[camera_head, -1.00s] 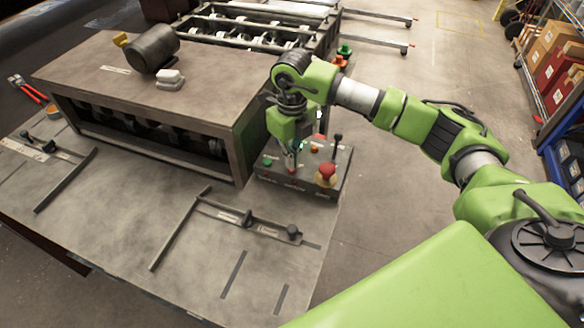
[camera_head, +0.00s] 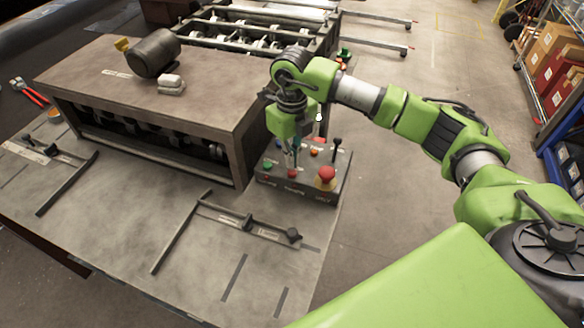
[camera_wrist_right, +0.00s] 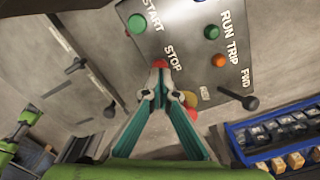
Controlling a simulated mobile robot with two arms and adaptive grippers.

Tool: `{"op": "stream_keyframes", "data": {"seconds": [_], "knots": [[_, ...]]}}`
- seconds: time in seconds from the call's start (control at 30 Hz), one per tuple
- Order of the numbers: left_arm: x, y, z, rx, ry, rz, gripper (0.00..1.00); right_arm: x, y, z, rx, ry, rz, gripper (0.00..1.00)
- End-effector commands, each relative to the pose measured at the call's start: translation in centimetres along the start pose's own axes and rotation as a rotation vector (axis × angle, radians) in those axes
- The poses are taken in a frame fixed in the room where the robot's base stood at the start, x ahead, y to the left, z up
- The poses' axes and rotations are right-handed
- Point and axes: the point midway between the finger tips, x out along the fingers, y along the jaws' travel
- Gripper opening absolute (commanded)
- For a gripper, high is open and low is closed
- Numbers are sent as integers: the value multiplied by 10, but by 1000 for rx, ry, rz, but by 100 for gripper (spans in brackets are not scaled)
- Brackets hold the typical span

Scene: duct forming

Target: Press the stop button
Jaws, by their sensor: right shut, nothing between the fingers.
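The control box (camera_head: 312,187) stands at the table's right end. Its red stop button (camera_head: 292,173) sits on the top face, between a green start button (camera_head: 267,164) and a big red mushroom button (camera_head: 326,178). My right gripper (camera_head: 291,160) points down over the box, shut and empty, with its tips close to the stop button. In the right wrist view the tips (camera_wrist_right: 160,92) partly cover the red stop button (camera_wrist_right: 160,64), beside the STOP lettering; I cannot tell whether they touch it. My left gripper is not in view.
An orange button (camera_wrist_right: 219,61), a green run button (camera_wrist_right: 211,32) and a black lever (camera_wrist_right: 250,103) are close by on the box. A long machine housing (camera_head: 180,108) stands to its left. Guide rails (camera_head: 250,222) lie on the table in front. Open floor lies to the right.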

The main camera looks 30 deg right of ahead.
Motion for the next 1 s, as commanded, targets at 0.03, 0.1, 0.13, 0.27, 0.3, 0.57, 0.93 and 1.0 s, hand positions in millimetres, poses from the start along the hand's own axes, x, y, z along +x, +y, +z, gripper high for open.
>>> {"op": "stream_keyframes", "data": {"seconds": [0.03, 0.1, 0.13, 0.27, 0.3, 0.57, 0.93, 1.0], "knots": [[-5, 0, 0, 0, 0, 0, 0, -7, 0, 0, 0, -1, 0, 0], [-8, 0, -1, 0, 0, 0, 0, -13, 0, 0, 0, -1, 0, 0], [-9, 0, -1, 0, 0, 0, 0, -15, 0, 0, 0, -1, 1, 0], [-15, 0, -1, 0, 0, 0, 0, -25, 0, 0, 0, -1, 1, 0], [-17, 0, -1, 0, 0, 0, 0, -29, 0, 0, 0, -1, 1, 0], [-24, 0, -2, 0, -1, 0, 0, -43, 0, 0, 0, 0, 0, 0], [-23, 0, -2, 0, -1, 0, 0, -42, 0, 0, 0, 0, 1, 0], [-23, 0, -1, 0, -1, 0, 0, -42, 0, 0, 0, 0, 1, 0]]}}
